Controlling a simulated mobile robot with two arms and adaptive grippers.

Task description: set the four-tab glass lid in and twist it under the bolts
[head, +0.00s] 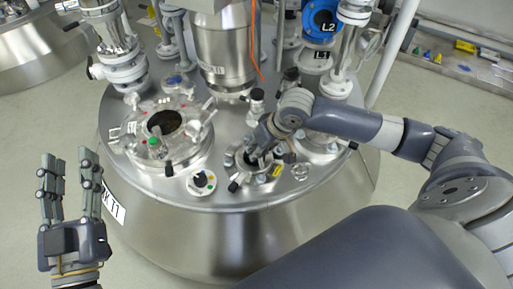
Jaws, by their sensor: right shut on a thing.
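My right gripper (259,152) reaches down onto the smaller round port (238,165) on the steel vessel's top. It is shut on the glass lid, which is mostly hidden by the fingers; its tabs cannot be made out. Bolts with dark knobs (234,186) stand around this port. I cannot tell whether the lid is seated or turned under the bolts. My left gripper (68,172) is open and empty, fingers pointing up, off the vessel's left front.
A larger port with a dark opening (165,123) and clamps around it sits to the left. A round dial (204,181) is near the front edge. A steel column (224,50), pipes and a blue L2 flange (322,22) stand behind. The floor at lower left is clear.

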